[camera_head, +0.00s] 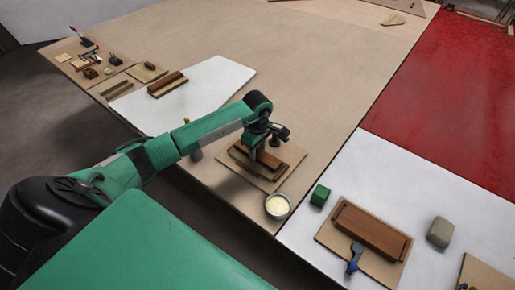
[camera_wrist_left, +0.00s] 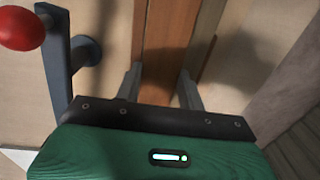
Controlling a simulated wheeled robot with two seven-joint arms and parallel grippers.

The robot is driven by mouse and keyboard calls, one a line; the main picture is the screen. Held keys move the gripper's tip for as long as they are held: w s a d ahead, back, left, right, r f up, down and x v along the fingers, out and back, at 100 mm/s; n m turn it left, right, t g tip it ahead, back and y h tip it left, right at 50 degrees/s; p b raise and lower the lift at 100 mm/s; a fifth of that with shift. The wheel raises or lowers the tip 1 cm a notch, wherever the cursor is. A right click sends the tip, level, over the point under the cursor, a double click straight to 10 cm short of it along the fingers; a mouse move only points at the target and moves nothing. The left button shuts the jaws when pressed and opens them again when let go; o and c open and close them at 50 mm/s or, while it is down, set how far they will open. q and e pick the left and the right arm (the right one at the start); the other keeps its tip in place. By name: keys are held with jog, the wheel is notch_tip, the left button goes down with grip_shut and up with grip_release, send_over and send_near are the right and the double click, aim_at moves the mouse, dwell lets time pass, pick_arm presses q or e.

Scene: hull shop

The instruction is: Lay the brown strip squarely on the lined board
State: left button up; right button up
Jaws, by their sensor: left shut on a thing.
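My left gripper (camera_head: 262,158) points down over a light brown board (camera_head: 293,155) near the table's front edge. It is shut on a brown strip (camera_wrist_left: 168,45), which shows between the two fingers in the left wrist view. In the head view the arm and gripper partly hide the strip. Brown wood (camera_head: 287,158) lies on the board under and beside the gripper. Whether the held strip touches the wood below is not clear. I cannot make out lines on the board. My right gripper is not in view.
A grey tool with a red ball end (camera_wrist_left: 58,45) stands close beside the gripper. A cream-filled cup (camera_head: 277,206), green block (camera_head: 320,195) and another board (camera_head: 335,240) with a brown block (camera_head: 372,230) and blue tool (camera_head: 355,258) are to the right.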

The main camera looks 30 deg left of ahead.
aim_at(258, 152)
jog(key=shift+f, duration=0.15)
pick_arm(q)
jog(key=shift+f, duration=0.1)
jog(key=o, duration=1)
jog(key=shift+r, duration=0.25)
notch_tip(258, 152, up, 4)
jog(key=shift+r+b, duration=0.15)
jog(key=shift+b, duration=0.45)
jog(key=shift+r+b, duration=0.65)
jog(key=shift+r, duration=3.15)
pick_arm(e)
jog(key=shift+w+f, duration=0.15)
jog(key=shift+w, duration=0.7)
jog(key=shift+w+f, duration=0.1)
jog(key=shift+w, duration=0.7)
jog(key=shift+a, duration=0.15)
